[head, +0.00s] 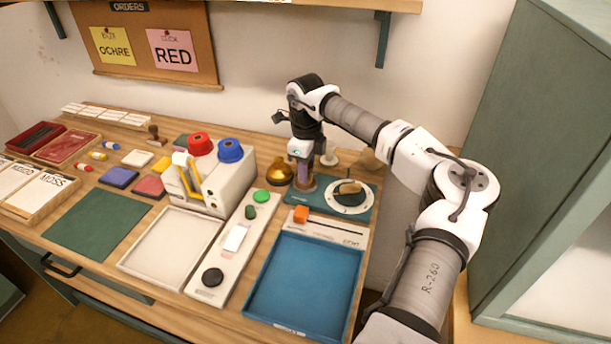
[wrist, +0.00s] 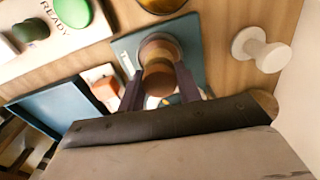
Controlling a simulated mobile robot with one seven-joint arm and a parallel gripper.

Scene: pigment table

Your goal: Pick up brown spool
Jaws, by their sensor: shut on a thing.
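The brown spool (wrist: 158,48) is between the two fingers of my gripper (wrist: 160,84) in the wrist view, with its wide end showing beyond the fingertips. My gripper is shut on it. In the head view my gripper (head: 302,160) points down at the back of the table, and the brown spool (head: 305,184) shows below it, at the left end of a teal base. I cannot tell whether the spool touches the base or hangs just above it. Part of the spool is hidden by the fingers.
The teal base (head: 368,212) carries a round white dial (head: 350,203). A brass dome (head: 279,173) stands close on the left. A white spool (wrist: 262,50) stands nearby. A blue tray (head: 305,275) lies in front, and a white machine (head: 215,180) stands farther left.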

